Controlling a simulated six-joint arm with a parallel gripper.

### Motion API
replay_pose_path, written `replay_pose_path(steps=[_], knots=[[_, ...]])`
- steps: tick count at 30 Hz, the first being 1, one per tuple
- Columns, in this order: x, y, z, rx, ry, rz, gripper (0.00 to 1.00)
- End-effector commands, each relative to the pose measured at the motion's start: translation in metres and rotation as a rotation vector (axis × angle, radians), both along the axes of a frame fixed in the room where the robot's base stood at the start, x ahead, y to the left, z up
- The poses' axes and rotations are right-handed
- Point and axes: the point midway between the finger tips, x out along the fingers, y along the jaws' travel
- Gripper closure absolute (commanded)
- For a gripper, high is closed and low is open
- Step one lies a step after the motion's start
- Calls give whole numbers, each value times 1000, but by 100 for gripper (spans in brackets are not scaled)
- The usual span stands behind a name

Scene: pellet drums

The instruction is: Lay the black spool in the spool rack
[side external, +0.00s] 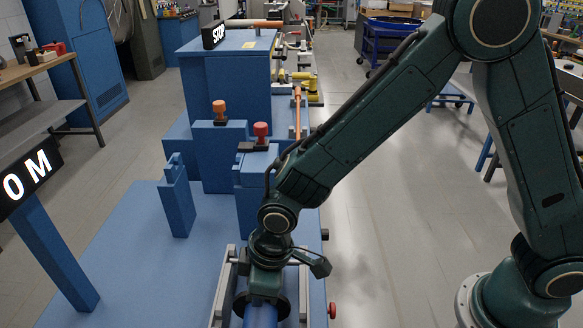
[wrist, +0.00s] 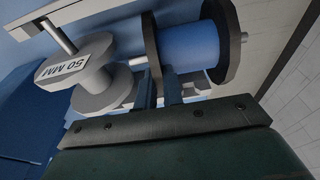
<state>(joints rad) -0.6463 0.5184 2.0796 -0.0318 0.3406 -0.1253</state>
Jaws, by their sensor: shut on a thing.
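The black spool (side external: 262,316) has dark flanges and a blue barrel. It is at the bottom of the side view, under my gripper (side external: 264,291), and partly hidden by the wrist. In the wrist view the spool (wrist: 190,46) lies on its side just beyond my gripper (wrist: 160,88). My gripper is shut on the spool; its two narrow fingers sit near the left flange. Pale metal rails (side external: 222,300), seemingly the spool rack, run on both sides of the spool in the side view. Whether the spool touches them cannot be told.
A pale grey, spool-shaped piece marked 50 MM (wrist: 82,68) stands left of the spool in the wrist view. Blue blocks with orange (side external: 219,107) and red (side external: 261,130) knobs stand behind. A blue upright (side external: 178,200) stands left.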

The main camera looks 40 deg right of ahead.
Motion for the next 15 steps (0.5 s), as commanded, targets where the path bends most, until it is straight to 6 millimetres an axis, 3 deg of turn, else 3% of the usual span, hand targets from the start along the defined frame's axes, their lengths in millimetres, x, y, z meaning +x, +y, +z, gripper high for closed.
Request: replay_pose_path(steps=[8,9,12,15], knots=[[0,0,-4,-1,1,0,100],[0,0,-4,-1,1,0,89],[0,0,-4,-1,1,0,70],[0,0,-4,-1,1,0,70]])
